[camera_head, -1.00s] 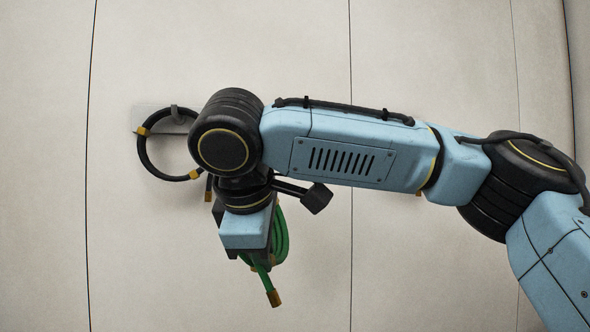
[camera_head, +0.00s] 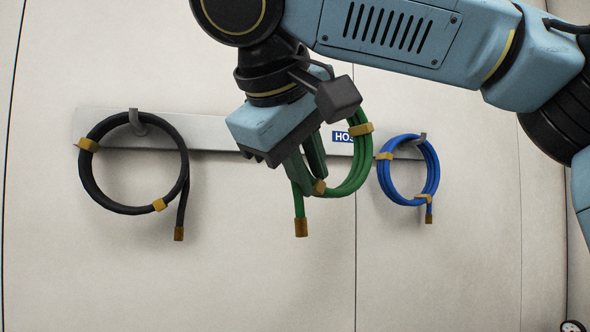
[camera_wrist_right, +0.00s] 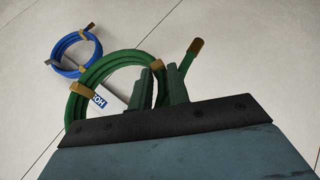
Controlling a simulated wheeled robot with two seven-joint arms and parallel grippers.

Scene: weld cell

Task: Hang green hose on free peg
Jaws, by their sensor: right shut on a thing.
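The green hose (camera_head: 353,172) is a coil with tan straps and a brass end that hangs down. My right gripper (camera_head: 313,180) is shut on the green hose and holds it in front of the wall rail, between the black and blue coils. In the right wrist view the green hose (camera_wrist_right: 88,82) passes between the fingers (camera_wrist_right: 161,88), with its coil to the left. The rail (camera_head: 215,135) runs along the wall behind. Any peg behind my gripper and the green hose is hidden. My left gripper is not in view.
A black hose (camera_head: 183,165) hangs on a peg (camera_head: 136,122) at the rail's left. A blue hose (camera_head: 433,165) hangs on a peg (camera_head: 421,139) at the right; it also shows in the right wrist view (camera_wrist_right: 78,38). A blue label (camera_head: 342,136) is partly covered. The wall below is clear.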

